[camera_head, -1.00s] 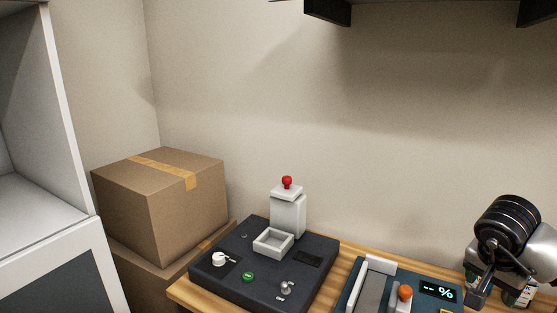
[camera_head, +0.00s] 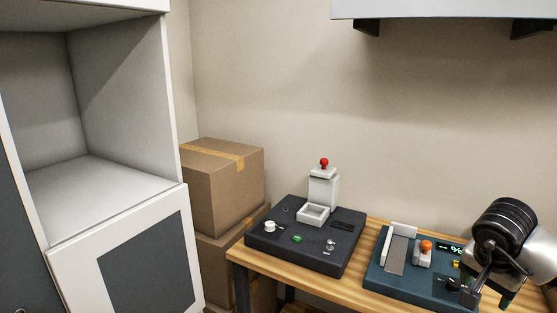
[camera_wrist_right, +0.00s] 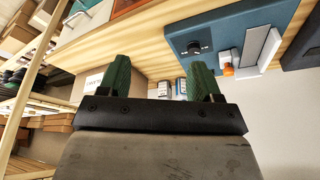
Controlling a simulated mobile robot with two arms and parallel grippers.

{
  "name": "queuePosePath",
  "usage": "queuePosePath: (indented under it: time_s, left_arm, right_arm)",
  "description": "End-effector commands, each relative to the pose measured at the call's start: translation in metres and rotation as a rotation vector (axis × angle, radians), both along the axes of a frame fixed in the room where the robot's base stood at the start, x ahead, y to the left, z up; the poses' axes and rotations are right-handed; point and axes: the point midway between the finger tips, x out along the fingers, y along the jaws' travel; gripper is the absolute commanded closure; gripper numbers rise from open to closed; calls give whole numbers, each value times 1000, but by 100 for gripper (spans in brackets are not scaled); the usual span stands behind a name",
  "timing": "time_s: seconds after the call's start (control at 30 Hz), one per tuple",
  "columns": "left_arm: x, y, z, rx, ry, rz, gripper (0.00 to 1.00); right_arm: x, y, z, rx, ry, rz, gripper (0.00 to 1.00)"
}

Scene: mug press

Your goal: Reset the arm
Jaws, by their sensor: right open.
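My right gripper (camera_wrist_right: 162,80) is open and empty in the right wrist view, its two green fingers spread wide. In the head view my right arm comes in at the right edge, and its gripper (camera_head: 488,298) is low, beside the teal device (camera_head: 420,285). The arm's wrist hides part of that device's right end. My left gripper is in neither view.
A black device (camera_head: 285,255) with a white tray (camera_head: 313,215) and a red-topped white post (camera_head: 323,185) stands on the wooden table (camera_head: 300,288). Cardboard boxes (camera_head: 222,190) are stacked left of it, beside a white cabinet (camera_head: 115,200). A shelf (camera_head: 440,8) hangs above.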

Motion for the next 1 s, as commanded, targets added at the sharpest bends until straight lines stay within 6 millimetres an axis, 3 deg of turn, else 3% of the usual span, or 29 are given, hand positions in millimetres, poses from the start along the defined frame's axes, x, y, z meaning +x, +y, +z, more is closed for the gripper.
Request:
queuePosePath:
  time_s: [0.37,0.53,0.63,0.73,0.8,0.87,0.9,1.0]
  left_arm:
    - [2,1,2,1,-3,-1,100]
    - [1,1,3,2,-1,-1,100]
    - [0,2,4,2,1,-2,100]
    - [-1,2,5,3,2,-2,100]
    - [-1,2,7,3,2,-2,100]
    - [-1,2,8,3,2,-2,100]
    - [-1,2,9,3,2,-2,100]
    - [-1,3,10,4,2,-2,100]
  right_arm:
    - [18,50,-57,360,49,-85,36]
    - [27,93,-97,674,115,-230,36]
    - [34,127,-128,941,191,-414,36]
    - [42,162,-165,1278,315,-744,36]
    - [50,178,-198,1533,434,-1100,36]
    - [55,180,-235,1716,537,-1470,36]
    - [55,175,-265,1810,600,-1742,36]
    - [39,156,-336,1919,692,-2322,36]
